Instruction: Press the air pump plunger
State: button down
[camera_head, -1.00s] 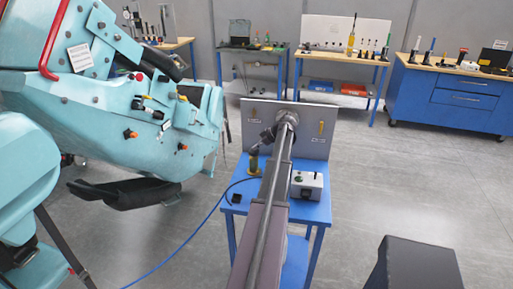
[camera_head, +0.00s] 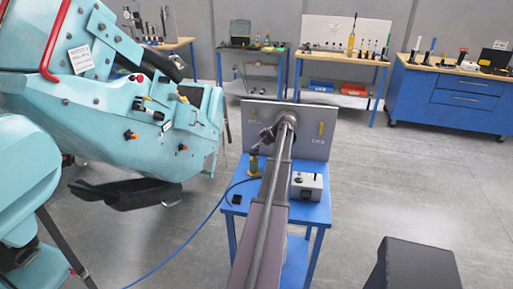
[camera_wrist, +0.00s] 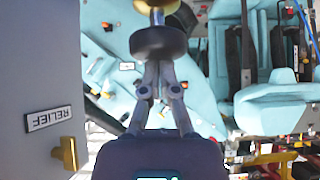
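The air pump (camera_head: 254,170) stands at the left back of the small blue table, a yellow body in the head view. Nothing shows between the fingers. In the head view my gripper (camera_head: 257,149) is small, just above the pump, and my arm hides part of the table.
A grey panel (camera_head: 310,150) stands behind the pump; the wrist view shows its RELIEF label (camera_wrist: 48,118) and a yellow handle (camera_wrist: 66,153) close by. A blue hose (camera_head: 188,240) runs to the floor. A teal coaster train (camera_head: 120,110) stands left.

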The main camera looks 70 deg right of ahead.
aim_at(257, 150)
notch_tip(257, 150, up, 3)
jog(key=p, duration=0.2)
jog(key=shift+s+r+p, duration=0.1)
jog(key=shift+r+p, duration=0.05)
jog(key=shift+p, duration=0.2)
jog(key=p+v, duration=0.6)
jog(key=v, duration=0.3)
jog(key=shift+s, duration=0.25)
jog(key=shift+w, duration=0.1)
dwell(1.4)
jog(key=w+a+f+g+y, duration=0.2)
jog(key=w+a+f, duration=0.1)
jog(key=w+a, duration=1.4)
jog(key=w+a+f+g+b, duration=0.2)
jog(key=w+a+f+g, duration=0.1)
jog(key=w+a, duration=1.4)
jog(key=w+a+f+g, duration=0.2)
jog(key=a+g, duration=0.1)
jog(key=a, duration=2.2)
jog(key=s+a+h+b, duration=0.1)
jog(key=s+a, duration=0.1)
jog(key=a, duration=0.8)
jog(key=s+a+f+m+g+h, duration=0.1)
jog(key=s+a, duration=0.2)
jog(key=a, duration=0.6)
jog(key=shift+a+f+h+b, duration=0.3)
jog(key=shift+a+f+b, duration=0.05)
jog(key=shift+a+b, duration=0.05)
